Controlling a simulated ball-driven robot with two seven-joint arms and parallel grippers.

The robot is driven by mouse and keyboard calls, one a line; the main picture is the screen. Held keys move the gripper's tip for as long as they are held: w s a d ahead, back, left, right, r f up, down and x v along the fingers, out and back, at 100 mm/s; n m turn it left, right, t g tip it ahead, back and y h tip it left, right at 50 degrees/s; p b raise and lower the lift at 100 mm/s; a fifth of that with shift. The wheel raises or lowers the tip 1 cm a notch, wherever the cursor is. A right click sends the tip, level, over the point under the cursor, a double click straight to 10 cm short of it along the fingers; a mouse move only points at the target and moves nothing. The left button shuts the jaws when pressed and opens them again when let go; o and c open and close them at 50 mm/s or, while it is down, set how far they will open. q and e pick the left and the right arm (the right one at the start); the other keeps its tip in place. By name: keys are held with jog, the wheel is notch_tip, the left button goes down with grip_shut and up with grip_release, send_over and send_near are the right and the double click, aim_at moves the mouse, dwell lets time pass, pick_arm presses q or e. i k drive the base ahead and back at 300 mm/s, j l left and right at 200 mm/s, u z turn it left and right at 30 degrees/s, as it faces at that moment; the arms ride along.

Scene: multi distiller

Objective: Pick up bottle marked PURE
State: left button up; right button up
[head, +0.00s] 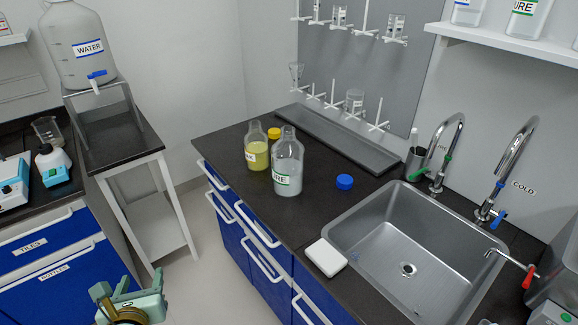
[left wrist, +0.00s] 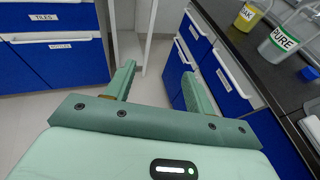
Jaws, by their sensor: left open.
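The bottle marked PURE (head: 287,165) stands upright and open on the dark counter, with clear contents and a green-edged label. It also shows at the upper right of the left wrist view (left wrist: 284,40). My left gripper (head: 128,285) is at the lower left of the head view, low in front of the cabinets and well apart from the bottle. In the left wrist view its two green fingers (left wrist: 160,80) are spread with nothing between them. My right gripper is not in view. Another bottle with a green-edged label, partly cut off, stands on the upper shelf (head: 525,18).
A bottle of yellow liquid (head: 257,150) stands just left of the PURE bottle. A yellow cap (head: 274,133) and a blue cap (head: 344,182) lie nearby. The sink (head: 405,255) and a white block (head: 326,257) are to the right. A stand (head: 128,150) holds the WATER jug (head: 82,45).

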aim_at(288, 153)
jog(key=i+j+z, duration=0.55)
jog(key=z, duration=0.15)
jog(key=i+j+z, duration=0.2)
jog(key=j+z, duration=0.15)
jog(key=j, duration=0.2)
